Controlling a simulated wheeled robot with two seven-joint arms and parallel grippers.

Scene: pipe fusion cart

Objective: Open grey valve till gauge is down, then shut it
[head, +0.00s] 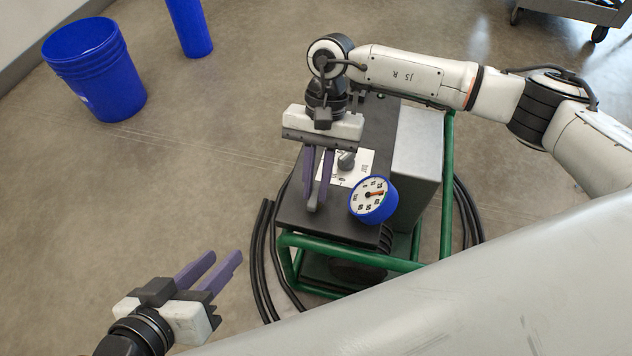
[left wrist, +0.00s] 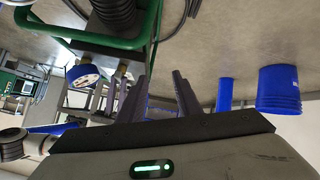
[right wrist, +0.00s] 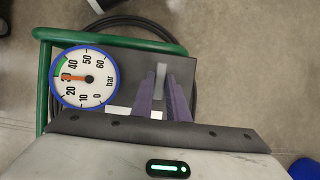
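The blue-rimmed gauge (head: 372,200) stands on the cart's dark top. In the right wrist view its dial (right wrist: 85,78) faces me, with the red needle near 30 bar. My right gripper (head: 317,203) points down at the left part of the cart top, left of the gauge. A grey bar (right wrist: 160,74), which looks like the grey valve's handle, sits between its fingertips (right wrist: 162,85). My left gripper (head: 226,262) is open and empty, left of the cart.
A dark knob (head: 347,160) stands on a white plate behind the gauge. The cart has a green tube frame (head: 448,180), with black hoses (head: 262,260) on the floor around it.

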